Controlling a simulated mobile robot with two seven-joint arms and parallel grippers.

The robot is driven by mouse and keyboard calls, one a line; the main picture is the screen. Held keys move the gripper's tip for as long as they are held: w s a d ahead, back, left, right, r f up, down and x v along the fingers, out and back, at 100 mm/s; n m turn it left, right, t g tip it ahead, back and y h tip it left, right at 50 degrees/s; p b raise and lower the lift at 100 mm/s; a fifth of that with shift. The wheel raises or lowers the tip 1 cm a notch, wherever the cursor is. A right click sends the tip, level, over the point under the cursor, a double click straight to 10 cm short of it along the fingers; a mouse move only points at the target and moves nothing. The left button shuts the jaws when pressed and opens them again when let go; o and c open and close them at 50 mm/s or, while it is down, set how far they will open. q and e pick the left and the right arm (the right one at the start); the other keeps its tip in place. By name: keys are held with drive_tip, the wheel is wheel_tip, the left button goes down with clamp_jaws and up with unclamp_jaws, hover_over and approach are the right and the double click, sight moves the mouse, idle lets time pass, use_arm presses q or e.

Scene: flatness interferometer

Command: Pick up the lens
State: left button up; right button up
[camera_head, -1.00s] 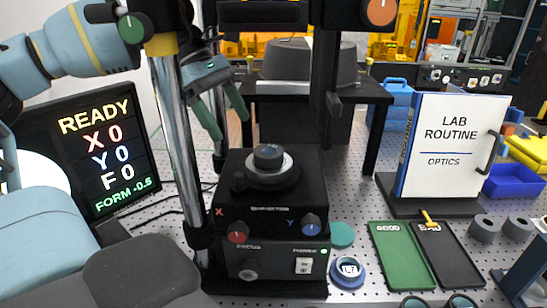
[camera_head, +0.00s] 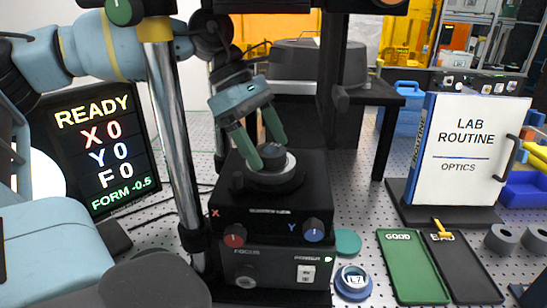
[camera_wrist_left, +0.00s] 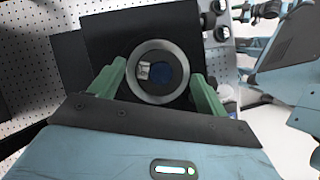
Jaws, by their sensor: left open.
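The lens (camera_head: 271,153) is a dark round piece on a pale ring, on top of the black instrument stage (camera_head: 309,176). In the left wrist view, the lens (camera_wrist_left: 164,72) shows as a dark disc with reflections inside a grey ring (camera_wrist_left: 139,88). My left gripper (camera_head: 270,152) points down with its green fingers open at the lens. In the left wrist view, the fingers (camera_wrist_left: 159,70) stand on either side of the ring. I cannot tell whether they touch it. My right gripper is not in view.
A chrome post (camera_head: 177,135) stands left of the stage, and a dark column (camera_head: 330,95) rises behind it. Below the stage are red (camera_head: 233,236) and blue (camera_head: 314,230) knobs.

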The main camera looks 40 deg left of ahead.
use_arm(q)
drive_tip(key=shift+d+f, duration=0.1)
drive_tip(key=shift+d, duration=0.05)
drive_tip(key=c, duration=1.2)
drive_tip(key=shift+a+r, duration=0.3)
drive_tip(key=s+a+r, duration=0.1)
drive_tip(key=a+r, duration=0.1)
drive_tip(key=a, duration=0.2)
drive_tip(key=s+a+r, duration=0.1)
drive_tip(key=a+r, duration=0.2)
drive_tip(key=a, duration=0.1)
drive_tip(key=s+a+r, duration=0.2)
drive_tip(key=a, duration=0.2)
drive_tip(key=shift+s+a+r+b, duration=0.1)
drive_tip(key=shift+a+r+b, duration=0.1)
drive_tip(key=shift+a+b, duration=0.2)
